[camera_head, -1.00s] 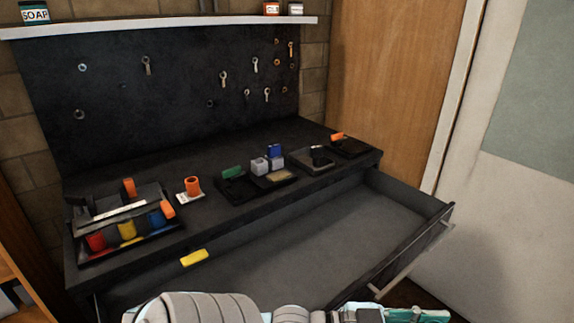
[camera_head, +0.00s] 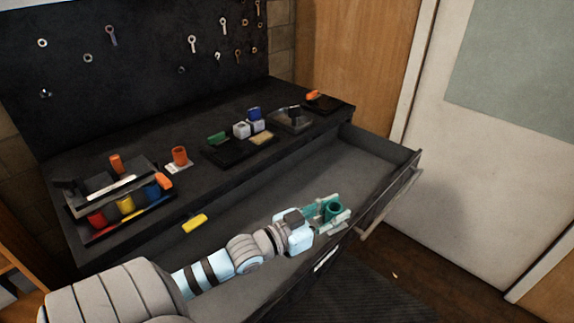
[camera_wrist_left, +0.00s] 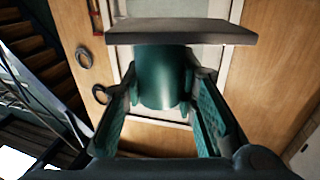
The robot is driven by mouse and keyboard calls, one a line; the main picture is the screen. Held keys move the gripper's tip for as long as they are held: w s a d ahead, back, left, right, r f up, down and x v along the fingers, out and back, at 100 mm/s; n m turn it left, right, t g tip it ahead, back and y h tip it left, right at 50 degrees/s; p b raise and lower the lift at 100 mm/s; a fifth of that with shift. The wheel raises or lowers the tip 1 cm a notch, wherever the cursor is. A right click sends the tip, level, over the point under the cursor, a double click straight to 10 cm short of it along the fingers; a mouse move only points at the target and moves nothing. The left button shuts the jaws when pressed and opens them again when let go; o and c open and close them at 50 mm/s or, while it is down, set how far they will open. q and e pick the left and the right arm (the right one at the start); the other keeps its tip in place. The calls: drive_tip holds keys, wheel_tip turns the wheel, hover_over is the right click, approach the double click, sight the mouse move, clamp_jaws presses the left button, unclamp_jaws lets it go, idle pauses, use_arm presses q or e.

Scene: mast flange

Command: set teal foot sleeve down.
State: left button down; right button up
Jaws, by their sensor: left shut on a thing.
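In the left wrist view the teal tube (camera_wrist_left: 163,78) has a flat grey plate across one end. My left gripper (camera_head: 331,214) is shut on the tube, one finger on each side. It holds the sleeve over the right part of the open drawer (camera_head: 310,172), apart from the worktop. The gripper (camera_wrist_left: 165,105) also shows in the left wrist view. My right gripper is not in view.
The dark worktop (camera_head: 120,150) bears an orange sleeve (camera_head: 180,156) on a pale plate, a tray of coloured parts (camera_head: 120,222), several small blocks (camera_head: 250,128) and dark trays.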

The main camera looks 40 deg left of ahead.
use_arm(q)
drive_tip(key=w+a+r+n+y+p, duration=0.25)
drive_tip(key=w+a+y+p, duration=0.35)
drive_tip(key=a, duration=0.6)
use_arm(e)
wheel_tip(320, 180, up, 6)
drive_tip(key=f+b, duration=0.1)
drive_tip(key=b, duration=0.1)
use_arm(q)
wheel_tip(320, 180, down, 21)
drive_tip(key=w+h+b, duration=0.1)
drive_tip(key=b, duration=1.2)
drive_tip(key=shift+w+r+n+t, duration=0.15)
drive_tip(key=shift+w+n+t, duration=0.05)
drive_tip(key=shift+n+t, duration=0.15)
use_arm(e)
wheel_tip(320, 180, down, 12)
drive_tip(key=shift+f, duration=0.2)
use_arm(q)
drive_tip(key=shift+a, duration=0.1)
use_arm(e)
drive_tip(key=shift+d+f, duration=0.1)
use_arm(q)
drive_tip(key=shift+f+b, duration=0.6)
drive_tip(key=c, duration=1.3)
unclamp_jaws()
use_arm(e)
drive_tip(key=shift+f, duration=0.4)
